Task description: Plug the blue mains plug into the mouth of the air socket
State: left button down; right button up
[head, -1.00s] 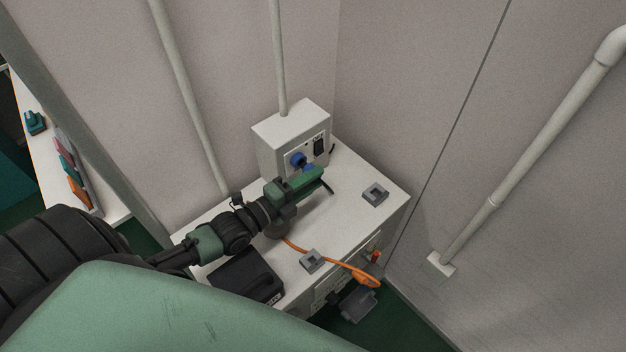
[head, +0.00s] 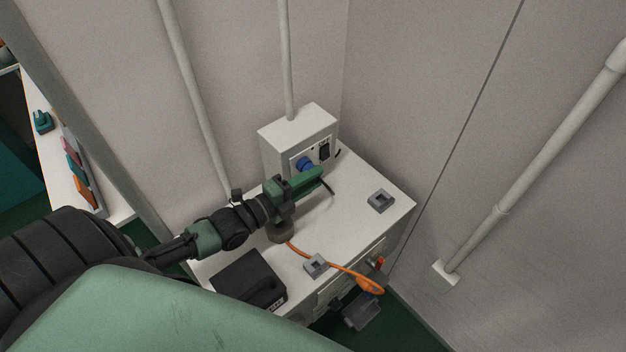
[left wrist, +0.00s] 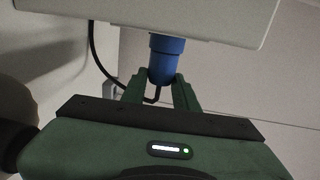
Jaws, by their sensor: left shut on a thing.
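A white box (head: 298,142) stands on the cabinet against the wall, with a round blue fitting (head: 304,162) on its front, apparently the air socket. My left gripper (head: 308,180) is close in front of it, its green fingers hiding the plug in the head view. In the left wrist view my left gripper (left wrist: 163,78) is shut on the blue mains plug (left wrist: 163,62), which points at the white box (left wrist: 215,18). The plug's far end reaches the box's edge there; I cannot tell whether it is in the socket's mouth. My right gripper is out of view.
A black switch (head: 324,151) is beside the fitting. On the cabinet top (head: 345,225) are grey clips (head: 380,200), a black case (head: 250,280) and an orange cable (head: 345,271). A black cord (left wrist: 95,55) shows in the left wrist view. The cabinet's right part is mostly clear.

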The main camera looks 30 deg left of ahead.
pick_arm(q)
jog(key=shift+a+r, duration=0.1)
jog(key=c, duration=1)
grip_release()
jog(key=shift+w, duration=0.1)
jog(key=shift+a, duration=0.1)
jog(key=v, duration=0.7)
jog(key=shift+s+a, duration=0.1)
jog(key=shift+s, duration=0.3)
